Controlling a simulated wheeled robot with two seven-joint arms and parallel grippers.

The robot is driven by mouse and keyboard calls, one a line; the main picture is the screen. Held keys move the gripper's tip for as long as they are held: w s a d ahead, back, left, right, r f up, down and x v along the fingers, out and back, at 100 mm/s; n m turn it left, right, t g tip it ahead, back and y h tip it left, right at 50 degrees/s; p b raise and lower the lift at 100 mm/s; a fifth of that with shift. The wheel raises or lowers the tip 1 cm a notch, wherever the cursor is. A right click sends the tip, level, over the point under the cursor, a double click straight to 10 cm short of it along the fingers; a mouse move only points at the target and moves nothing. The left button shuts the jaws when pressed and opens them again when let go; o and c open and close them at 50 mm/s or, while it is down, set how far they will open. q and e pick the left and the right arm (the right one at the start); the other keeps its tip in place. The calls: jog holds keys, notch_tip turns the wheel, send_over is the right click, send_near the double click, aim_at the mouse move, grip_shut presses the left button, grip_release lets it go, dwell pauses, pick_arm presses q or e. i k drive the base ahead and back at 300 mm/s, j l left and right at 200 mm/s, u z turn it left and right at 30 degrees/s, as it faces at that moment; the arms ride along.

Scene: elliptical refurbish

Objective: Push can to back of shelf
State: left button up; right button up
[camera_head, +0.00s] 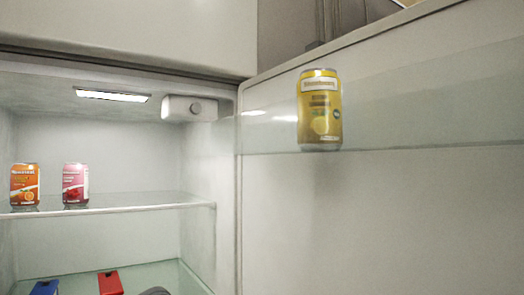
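Three cans show in the head view. A yellow can (320,112) stands upright in the clear door bin (420,115) of the open fridge door. An orange can (24,186) and a pink can (75,185) stand upright, side by side and apart, on the upper glass shelf (150,202) inside the fridge. The back wall shows behind these two. The frame does not show which can the task means. Neither gripper can be made out in this view.
The upper shelf is bare right of the pink can. Below it, a blue item (45,287) and a red item (110,283) stand on a lower glass shelf. A dark grey shape (155,291) at the bottom edge is unclear. The open door (390,220) fills the right side.

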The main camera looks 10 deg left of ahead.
aim_at(76, 176)
jog(key=u, duration=1.45)
